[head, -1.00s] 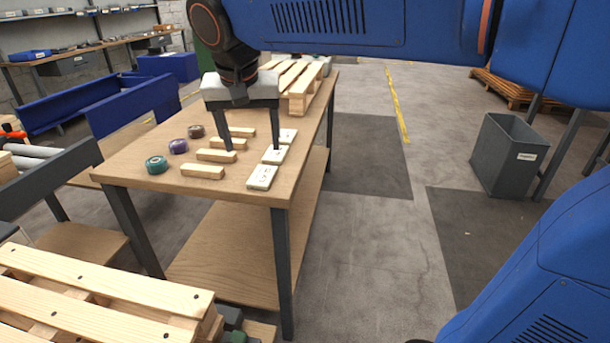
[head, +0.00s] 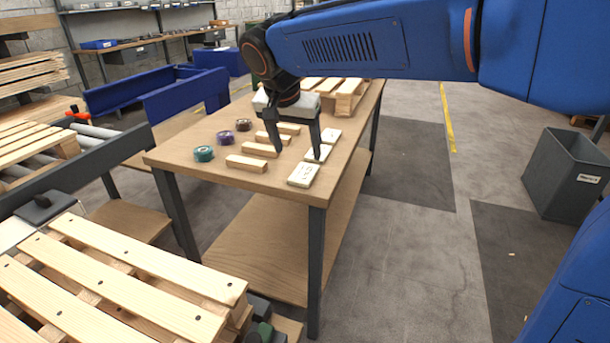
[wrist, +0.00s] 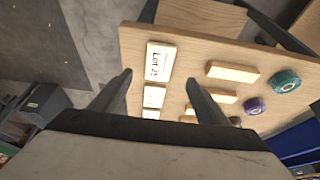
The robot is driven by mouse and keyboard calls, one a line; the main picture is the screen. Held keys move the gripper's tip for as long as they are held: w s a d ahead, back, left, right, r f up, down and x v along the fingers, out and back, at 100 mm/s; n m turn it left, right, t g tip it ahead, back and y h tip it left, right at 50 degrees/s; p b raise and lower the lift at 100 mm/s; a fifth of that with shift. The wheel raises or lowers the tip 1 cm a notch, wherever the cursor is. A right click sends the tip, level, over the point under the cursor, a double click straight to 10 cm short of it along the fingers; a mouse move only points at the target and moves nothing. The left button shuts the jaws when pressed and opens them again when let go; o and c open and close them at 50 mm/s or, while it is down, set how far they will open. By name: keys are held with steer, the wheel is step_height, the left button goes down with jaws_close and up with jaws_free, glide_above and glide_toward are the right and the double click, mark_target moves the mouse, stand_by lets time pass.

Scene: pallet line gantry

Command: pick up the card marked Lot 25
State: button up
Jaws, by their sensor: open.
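Three white cards lie in a row along the table's right edge. The nearest card (head: 303,174) has dark print; in the wrist view this card (wrist: 160,61) seems to read Lot 25, turned sideways. The middle card (head: 322,152) and the far card (head: 331,136) lie behind it; their print is too small to read. My gripper (head: 298,154) is open and empty, pointing down above the table near the middle card, beyond the nearest card. In the wrist view its fingertips (wrist: 159,75) appear on either side of the row.
Several wooden blocks (head: 247,163) lie left of the cards. A green roll (head: 204,153), a purple roll (head: 225,138) and a brown roll (head: 243,125) stand farther left on the table (head: 200,174). A small pallet (head: 345,100) sits at the back. A grey bin (head: 565,175) stands right.

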mark_target(304, 172)
steer(key=x, duration=0.9)
steer(key=shift+d, duration=0.1)
steer(key=shift+r, duration=0.1)
steer(key=c, duration=1.1)
